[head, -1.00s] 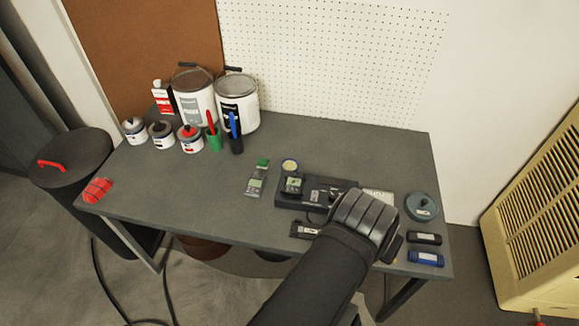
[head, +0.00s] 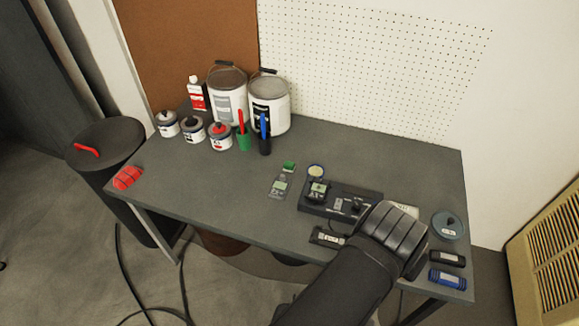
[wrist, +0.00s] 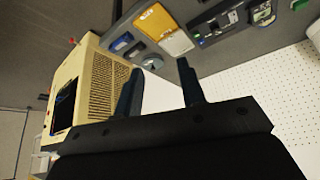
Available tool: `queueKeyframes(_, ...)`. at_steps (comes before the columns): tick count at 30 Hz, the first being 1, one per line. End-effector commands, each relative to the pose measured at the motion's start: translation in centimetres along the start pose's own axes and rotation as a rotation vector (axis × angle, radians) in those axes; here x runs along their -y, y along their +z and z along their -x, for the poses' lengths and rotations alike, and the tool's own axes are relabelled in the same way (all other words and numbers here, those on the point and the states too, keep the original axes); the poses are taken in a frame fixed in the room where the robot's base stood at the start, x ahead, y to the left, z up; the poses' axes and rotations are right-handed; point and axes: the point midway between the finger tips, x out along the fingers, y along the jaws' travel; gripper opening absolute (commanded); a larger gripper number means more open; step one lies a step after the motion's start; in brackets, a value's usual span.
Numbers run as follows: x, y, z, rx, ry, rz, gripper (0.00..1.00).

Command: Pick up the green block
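A small green block (head: 289,167) lies on the grey table (head: 220,185), just behind a small grey device with a screen (head: 279,187), in the head view. Whether the two touch is too small to tell. My gripper (head: 395,235) is to the right of and nearer the front than the green block, well apart from it, over the table's right part. Its fingertips are hidden in the head view. In the wrist view my gripper (wrist: 160,78) has two dark fingers spread apart, with nothing between them. I cannot make out the green block clearly in the wrist view.
A green cup (head: 243,140), a blue-handled tool (head: 264,130) and paint cans (head: 268,103) stand behind. The left middle of the table is clear.

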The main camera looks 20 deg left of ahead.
Motion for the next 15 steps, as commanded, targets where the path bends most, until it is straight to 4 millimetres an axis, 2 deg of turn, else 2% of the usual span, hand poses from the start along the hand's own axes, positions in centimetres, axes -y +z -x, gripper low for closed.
queueKeyframes(2,0.0,0.0,0.0,0.0,0.0,0.0,0.4)
queueKeyframes(4,0.0,0.0,0.0,0.0,0.0,0.0,0.53)
queueKeyframes(12,0.0,-0.1,0.0,0.0,0.0,0.001,0.53)
queueKeyframes(15,0.0,-1.1,0.4,0.004,-0.001,0.007,0.53)
